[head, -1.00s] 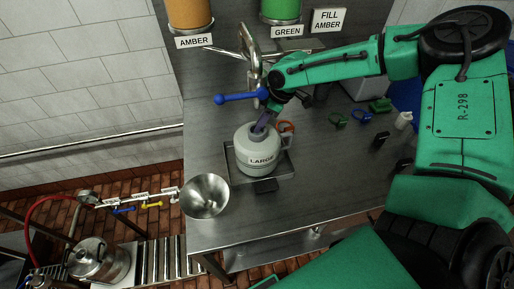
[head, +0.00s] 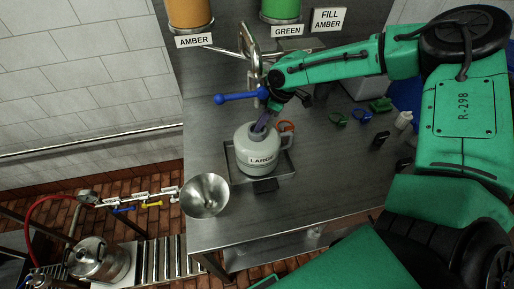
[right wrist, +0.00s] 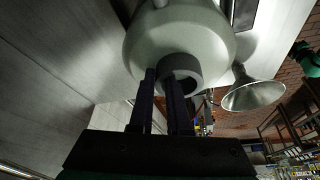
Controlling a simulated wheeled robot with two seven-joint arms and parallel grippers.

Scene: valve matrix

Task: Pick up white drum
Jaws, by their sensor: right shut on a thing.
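The white drum (head: 257,156), a rounded jug labelled LARGE with a side handle, is upright at the square metal tray (head: 284,168) on the steel table. I cannot tell whether its base touches the tray. My right gripper (head: 261,126) comes down from above and is shut on the drum's neck. In the right wrist view the two dark fingers (right wrist: 166,80) reach the drum's round neck, with the pale drum body (right wrist: 180,35) beyond. My left gripper is not in view.
A metal funnel (head: 205,196) is at the table's front left corner. A blue-handled valve (head: 240,98) is close beside my right gripper. Amber (head: 190,14) and green (head: 281,10) containers stand behind. Small rings and clips lie to the right. The table's front right is clear.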

